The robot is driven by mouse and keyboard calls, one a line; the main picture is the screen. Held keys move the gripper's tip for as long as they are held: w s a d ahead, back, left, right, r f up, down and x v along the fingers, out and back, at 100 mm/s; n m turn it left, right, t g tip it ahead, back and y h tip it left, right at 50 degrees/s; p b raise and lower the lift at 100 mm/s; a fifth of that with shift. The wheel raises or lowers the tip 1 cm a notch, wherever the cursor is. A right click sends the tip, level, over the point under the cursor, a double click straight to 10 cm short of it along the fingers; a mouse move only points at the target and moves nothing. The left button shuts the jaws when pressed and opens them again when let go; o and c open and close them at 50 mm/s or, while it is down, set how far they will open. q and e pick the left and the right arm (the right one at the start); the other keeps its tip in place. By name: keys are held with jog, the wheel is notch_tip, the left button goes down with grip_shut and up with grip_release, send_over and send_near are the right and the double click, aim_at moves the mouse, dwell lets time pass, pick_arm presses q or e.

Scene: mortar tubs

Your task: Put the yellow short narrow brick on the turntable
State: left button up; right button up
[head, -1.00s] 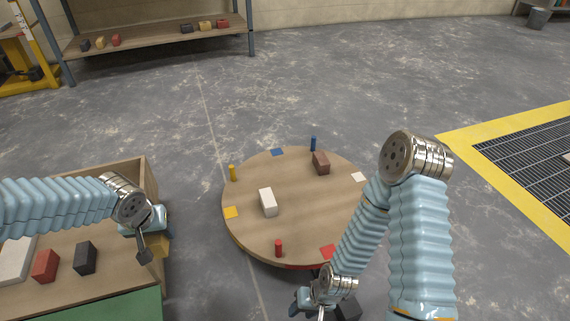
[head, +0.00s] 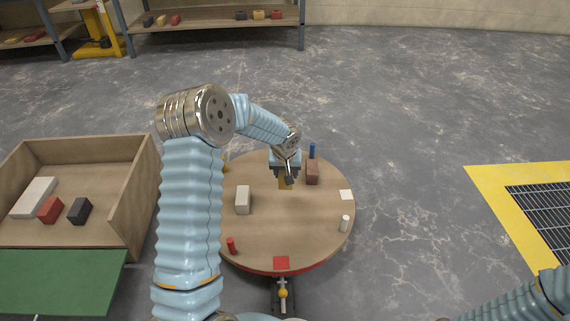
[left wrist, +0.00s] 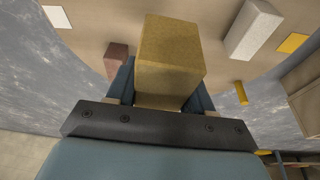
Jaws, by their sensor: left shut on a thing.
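The yellow brick (head: 286,184) is between the fingers of my left gripper (head: 286,174), which is shut on it over the back part of the round wooden turntable (head: 270,235). In the left wrist view the yellow brick (left wrist: 170,58) juts out from the jaws (left wrist: 158,98) towards the turntable (left wrist: 100,18). I cannot tell whether the brick touches the top. A white brick (head: 243,199) and a brown brick (head: 312,173) stand on the turntable, left and right of the held brick. My right gripper is out of view; only part of that arm shows at bottom right.
Pegs such as the blue one (head: 312,151), the white one (head: 345,223) and the red one (head: 231,245) stand near the turntable's rim. A wooden crate (head: 143,200) with white, red and black bricks is at left. A yellow-edged floor grate (head: 500,205) lies at right.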

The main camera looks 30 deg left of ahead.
pick_arm(q)
jog(key=n, duration=0.1)
send_over(278, 195)
notch_tip(278, 195, down, 3)
jog(key=shift+y, duration=0.3)
jog(key=f+b, duration=0.2)
jog(key=f, duration=0.1)
jog(key=f+b, duration=0.1)
jog(key=f, duration=0.2)
jog(key=f+b, duration=0.2)
jog(key=f, duration=0.1)
jog(key=shift+s+d+f+b, duration=0.2)
jog(key=shift+s+f+b, duration=0.05)
jog(key=shift+s+b, duration=0.1)
jog(key=shift+f+b, duration=0.5)
jog(key=shift+f, duration=0.15)
jog(key=shift+f, duration=0.55)
